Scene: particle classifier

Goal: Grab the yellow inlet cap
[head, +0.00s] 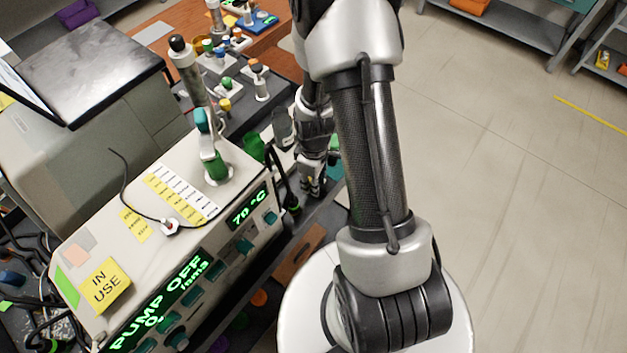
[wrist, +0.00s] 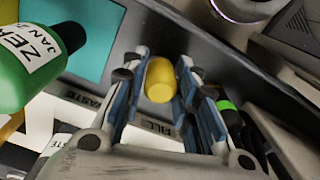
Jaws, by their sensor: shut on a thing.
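The yellow inlet cap (wrist: 159,80) shows in the wrist view as a small yellow rounded piece between the two finger pads of my gripper (wrist: 160,88). The pads stand on its left and right sides, and my gripper is shut on it. In the head view my gripper (head: 312,185) is low beside the instrument's right end, over the dark bench. The cap cannot be made out there.
A green bottle with a white label (wrist: 40,62) lies close on the left in the wrist view, by a teal patch (wrist: 85,40). The instrument with the "PUMP OFF" display (head: 160,300) stands left of my arm. Open floor (head: 500,150) lies to the right.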

